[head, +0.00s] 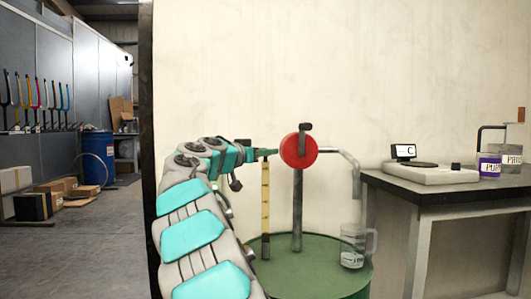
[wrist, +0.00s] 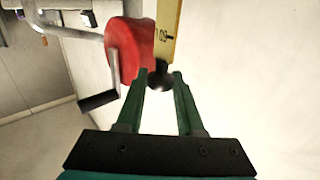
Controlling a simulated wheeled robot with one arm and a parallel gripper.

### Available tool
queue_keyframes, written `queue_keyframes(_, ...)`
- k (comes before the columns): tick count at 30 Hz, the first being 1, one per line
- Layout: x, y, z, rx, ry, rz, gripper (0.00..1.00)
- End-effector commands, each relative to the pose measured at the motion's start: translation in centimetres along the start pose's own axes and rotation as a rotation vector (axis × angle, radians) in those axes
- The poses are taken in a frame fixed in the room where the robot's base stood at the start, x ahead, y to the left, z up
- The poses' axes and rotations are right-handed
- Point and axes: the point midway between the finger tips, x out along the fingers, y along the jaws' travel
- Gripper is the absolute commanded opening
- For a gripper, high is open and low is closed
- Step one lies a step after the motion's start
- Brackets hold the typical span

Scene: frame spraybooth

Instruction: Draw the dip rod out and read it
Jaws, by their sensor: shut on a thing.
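The dip rod (head: 265,200) is a narrow yellow strip with dark graduation marks. It hangs upright from my gripper (head: 262,152), above the green drum (head: 318,278). Its lower end meets a dark collar (head: 265,247) on the drum top; I cannot tell how much of the rod is inside. In the wrist view my gripper (wrist: 160,80) is shut on the rod's dark round knob. The yellow rod (wrist: 167,35) runs up the picture from there, with a marking that seems to include "50". No liquid line can be made out.
A red pump (head: 298,150) with a crank, post and bent spout stands right of the rod. A glass jug (head: 353,247) stands on the drum. The bench (head: 450,197) at right holds a scale (head: 425,173) and a purple-labelled cup (head: 488,166).

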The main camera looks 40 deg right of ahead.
Motion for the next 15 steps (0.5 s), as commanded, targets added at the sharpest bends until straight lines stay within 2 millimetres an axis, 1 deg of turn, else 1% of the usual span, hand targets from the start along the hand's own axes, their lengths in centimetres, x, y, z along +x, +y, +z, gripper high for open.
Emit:
queue_keyframes(1, -0.01, -0.03, 0.00, 0.000, 0.000, -0.001, 0.14)
queue_keyframes(5, -0.03, -0.04, -0.01, 0.000, 0.000, -0.001, 0.00)
queue_keyframes(15, -0.03, -0.04, -0.01, 0.000, 0.000, -0.001, 0.00)
